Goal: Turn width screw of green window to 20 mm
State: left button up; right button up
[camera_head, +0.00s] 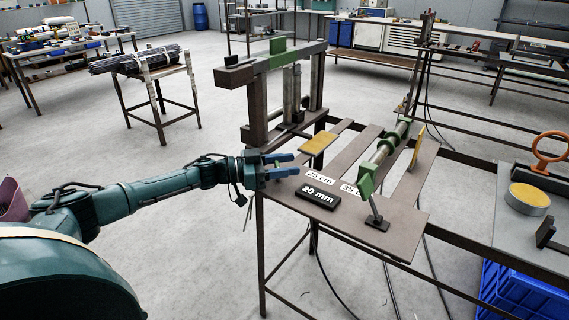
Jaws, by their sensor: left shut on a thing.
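My left gripper (281,166) reaches in from the left, with its blue fingers at the left edge of the brown machine table (400,215). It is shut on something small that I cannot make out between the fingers. A black sign reading "20 mm" (318,193) lies just right of and below the fingertips. A green assembly with a grey rod (386,152) stands on the table farther right. I cannot make out the width screw. My right gripper is not in view.
White labels (318,183) lie by the sign, and a yellow pad (319,143) lies behind. At right are an orange ring (549,150), a yellow-topped round part (529,197) and blue crates (525,293). A rod stand (150,75) is behind left; floor between is free.

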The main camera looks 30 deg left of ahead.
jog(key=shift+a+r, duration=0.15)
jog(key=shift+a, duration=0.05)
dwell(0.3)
pick_arm(q)
jog(key=o, duration=1)
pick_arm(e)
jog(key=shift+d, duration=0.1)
pick_arm(q)
jog(key=b+v, duration=0.2)
jog(key=v, duration=1.1)
jog(key=shift+a, duration=0.1)
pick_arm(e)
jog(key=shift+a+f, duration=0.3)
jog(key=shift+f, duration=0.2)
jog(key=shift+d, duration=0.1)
